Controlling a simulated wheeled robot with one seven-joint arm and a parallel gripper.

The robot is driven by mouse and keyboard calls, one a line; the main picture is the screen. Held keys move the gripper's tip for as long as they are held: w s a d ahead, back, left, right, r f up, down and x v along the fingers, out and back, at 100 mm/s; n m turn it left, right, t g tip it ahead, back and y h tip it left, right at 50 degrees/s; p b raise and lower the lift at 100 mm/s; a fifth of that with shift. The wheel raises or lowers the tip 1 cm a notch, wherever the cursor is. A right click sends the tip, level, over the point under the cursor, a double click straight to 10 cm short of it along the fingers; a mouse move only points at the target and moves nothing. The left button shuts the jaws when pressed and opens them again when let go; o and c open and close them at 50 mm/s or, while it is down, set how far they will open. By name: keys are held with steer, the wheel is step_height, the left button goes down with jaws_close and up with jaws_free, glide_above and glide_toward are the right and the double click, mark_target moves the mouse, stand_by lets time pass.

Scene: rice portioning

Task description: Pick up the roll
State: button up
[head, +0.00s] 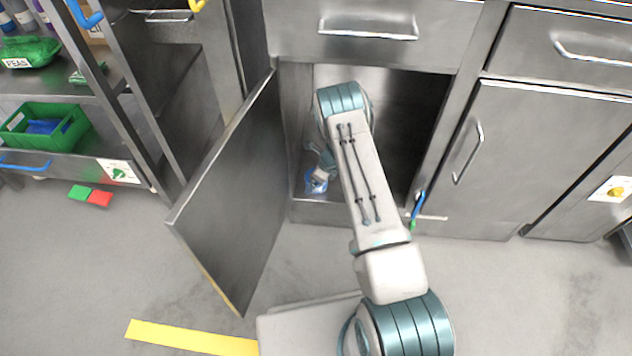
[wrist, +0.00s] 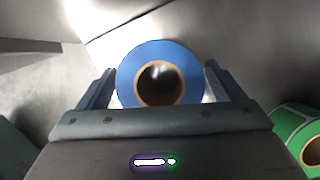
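A blue roll (wrist: 130,76) with a brown core ring and a dark hole faces the camera in the wrist view. My gripper (wrist: 158,88) has one finger on each side of the roll. The left finger is very close to the roll's left edge, and a small gap shows at the right finger. I cannot tell whether the fingers touch the roll. In the head view my arm reaches into the open lower cabinet, and a bit of blue (head: 316,184) shows by the wrist on the cabinet floor. The fingers are hidden there.
A green roll (wrist: 293,128) lies to the right of my gripper in the wrist view. The cabinet door (head: 225,190) stands open to the left of my arm. The cabinet's walls are close around the arm. A shelf rack with a green crate (head: 75,128) stands at the left.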

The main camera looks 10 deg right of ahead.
steer(key=c, duration=0.9)
